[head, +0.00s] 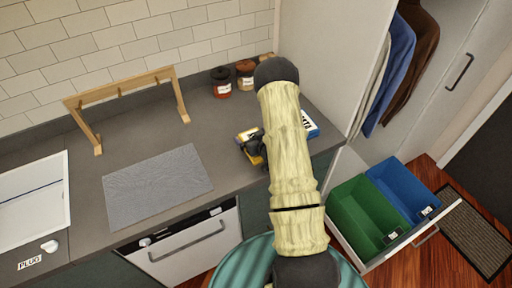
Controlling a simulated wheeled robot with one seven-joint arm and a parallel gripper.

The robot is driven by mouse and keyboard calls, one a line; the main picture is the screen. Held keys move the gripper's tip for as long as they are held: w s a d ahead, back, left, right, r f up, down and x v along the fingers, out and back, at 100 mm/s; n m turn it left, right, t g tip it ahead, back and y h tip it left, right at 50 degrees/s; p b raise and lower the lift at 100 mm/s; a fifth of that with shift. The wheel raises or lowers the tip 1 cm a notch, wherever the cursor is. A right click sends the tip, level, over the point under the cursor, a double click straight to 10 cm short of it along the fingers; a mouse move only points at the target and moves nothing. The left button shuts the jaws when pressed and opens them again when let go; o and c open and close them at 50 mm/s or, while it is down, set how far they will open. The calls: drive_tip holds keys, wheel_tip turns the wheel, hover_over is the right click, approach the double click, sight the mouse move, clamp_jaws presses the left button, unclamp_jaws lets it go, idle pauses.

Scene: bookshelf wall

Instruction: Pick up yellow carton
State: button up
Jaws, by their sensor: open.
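A yellow carton (246,134) sits on the grey counter (222,130), near the counter's front edge and just left of my arm. Only part of it shows. The dark end of my gripper (258,152) shows at the carton, partly hidden behind my pale arm. The jaws are open. I cannot tell whether the fingers are around the carton or only beside it, or whether they touch it.
A white and blue package (309,124) is right of my arm. Two jars, one dark red (221,83) and one brown (245,75), stand at the back. Green (357,212) and blue bins (400,188) stand in an open drawer.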

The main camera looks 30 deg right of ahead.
drive_tip(key=shift+c, duration=0.4)
drive_tip(key=c, duration=0.9)
drive_tip(key=shift+r, duration=0.15)
drive_tip(key=shift+c, duration=0.2)
wheel_tip(320, 180, up, 10)
drive_tip(key=b, duration=0.2)
